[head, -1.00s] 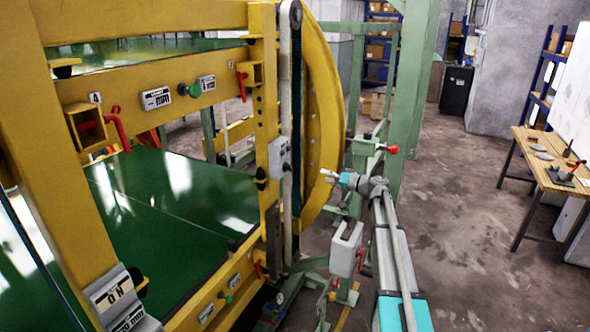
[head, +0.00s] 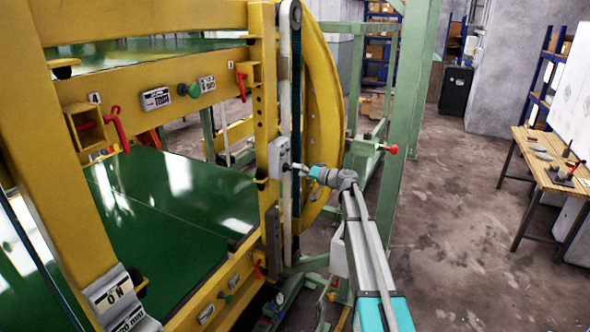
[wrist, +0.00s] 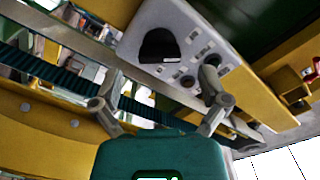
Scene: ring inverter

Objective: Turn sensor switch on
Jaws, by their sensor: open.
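A light grey control box (head: 279,153) is mounted on the yellow upright beside the belt. In the wrist view the grey box (wrist: 178,22) fills the upper middle. Its face carries a black half-round part (wrist: 158,46) and several small round knobs or buttons (wrist: 187,82). No label on it is readable, so I cannot tell which one is the sensor switch. My gripper (head: 291,168) is at the lower right edge of the box in the head view. In the wrist view my gripper (wrist: 160,78) is open and empty, its right finger overlapping the box's lower controls. Contact is unclear.
The dark toothed belt (wrist: 60,68) and yellow ring (head: 328,120) are close to my gripper. A green post (head: 408,110) with a red knob (head: 393,149) stands to the right. The concrete floor beyond is clear up to the wooden workbench (head: 545,175).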

